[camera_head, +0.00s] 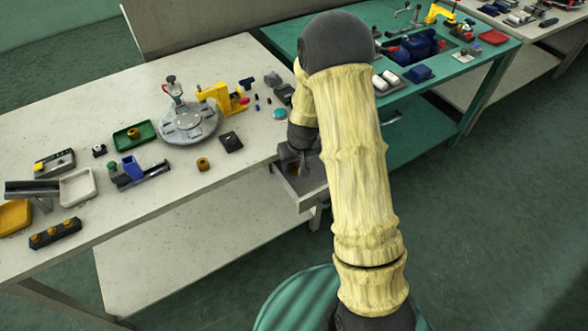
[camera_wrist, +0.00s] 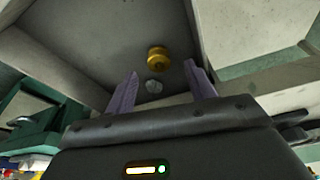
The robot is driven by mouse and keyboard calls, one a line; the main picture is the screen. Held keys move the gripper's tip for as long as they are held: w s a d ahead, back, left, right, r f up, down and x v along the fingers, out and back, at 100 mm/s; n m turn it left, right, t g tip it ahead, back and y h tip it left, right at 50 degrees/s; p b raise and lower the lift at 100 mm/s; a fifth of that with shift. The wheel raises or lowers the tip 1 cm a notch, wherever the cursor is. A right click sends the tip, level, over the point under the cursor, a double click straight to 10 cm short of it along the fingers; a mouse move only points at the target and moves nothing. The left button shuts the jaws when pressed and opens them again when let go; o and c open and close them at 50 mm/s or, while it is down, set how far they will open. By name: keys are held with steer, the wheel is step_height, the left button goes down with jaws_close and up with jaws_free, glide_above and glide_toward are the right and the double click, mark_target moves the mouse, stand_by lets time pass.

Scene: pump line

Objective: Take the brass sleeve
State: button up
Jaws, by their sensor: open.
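A round brass piece, which looks like the brass sleeve (camera_wrist: 158,58), lies on the floor of an open grey drawer (camera_head: 301,203). In the wrist view it sits just beyond my fingertips, roughly between their lines. My gripper (camera_wrist: 162,74) is open, with two purple fingers apart and nothing held between them. In the head view my forearm and wrist hide much of the drawer.
The drawer walls stand close around my gripper, below the white table's (camera_head: 225,190) right end. Another brass-coloured ring (camera_head: 203,164) stands on that table, and a green tray (camera_head: 146,133) holds a similar piece. A green table (camera_head: 440,72) stands behind my arm.

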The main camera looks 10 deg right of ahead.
mark_target(295, 167)
steer(key=x, duration=0.3)
steer(key=shift+f, duration=0.25)
steer(key=c, duration=1.1)
